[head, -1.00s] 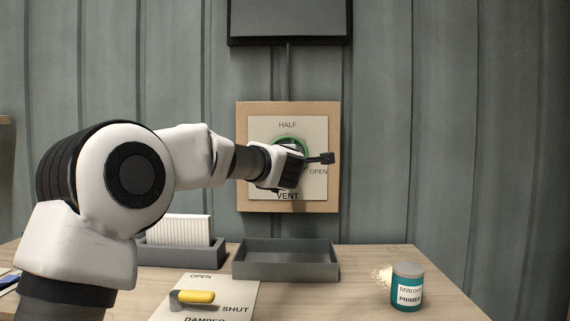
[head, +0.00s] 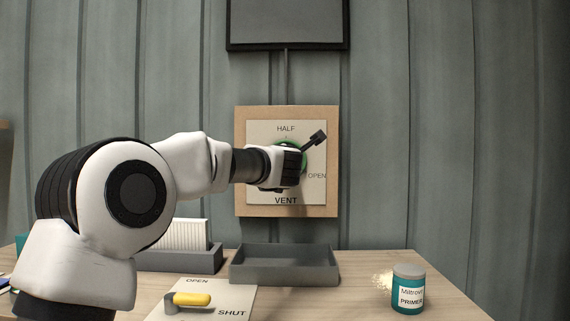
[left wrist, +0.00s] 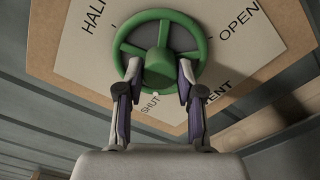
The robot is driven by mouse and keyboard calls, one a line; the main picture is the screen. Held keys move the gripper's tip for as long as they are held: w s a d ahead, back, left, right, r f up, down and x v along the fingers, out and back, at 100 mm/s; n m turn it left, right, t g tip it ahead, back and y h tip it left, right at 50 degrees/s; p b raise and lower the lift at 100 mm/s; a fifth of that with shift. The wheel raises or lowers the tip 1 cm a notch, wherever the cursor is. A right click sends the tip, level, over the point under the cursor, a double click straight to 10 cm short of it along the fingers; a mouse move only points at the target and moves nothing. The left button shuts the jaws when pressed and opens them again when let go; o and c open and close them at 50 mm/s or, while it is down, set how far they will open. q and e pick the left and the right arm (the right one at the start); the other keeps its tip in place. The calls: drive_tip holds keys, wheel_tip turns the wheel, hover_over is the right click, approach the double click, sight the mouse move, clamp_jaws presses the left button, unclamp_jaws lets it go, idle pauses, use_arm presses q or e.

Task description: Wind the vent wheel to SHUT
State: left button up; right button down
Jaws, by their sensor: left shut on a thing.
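The vent wheel is green with a round hub and spokes, on a pale plate marked HALF, OPEN, SHUT and VENT. It fills the upper middle of the left wrist view (left wrist: 160,68). In the head view (head: 286,143) my left gripper hides most of it. My left gripper (left wrist: 160,72) is shut on the wheel, one finger on each side of the hub. The word SHUT shows only in the wrist view, partly beside a finger. My right gripper is not in view.
The plate sits on a wooden backing board (head: 241,190) on a grey panelled wall.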

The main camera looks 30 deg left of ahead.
use_arm(q)
drive_tip(key=shift+r, duration=0.3)
drive_tip(key=o, duration=1.2)
drive_tip(key=shift+f, duration=0.15)
drive_tip(key=shift+c, duration=0.2)
drive_tip(key=v, duration=0.7)
drive_tip(key=shift+d, duration=0.2)
drive_tip(key=shift+s, duration=0.2)
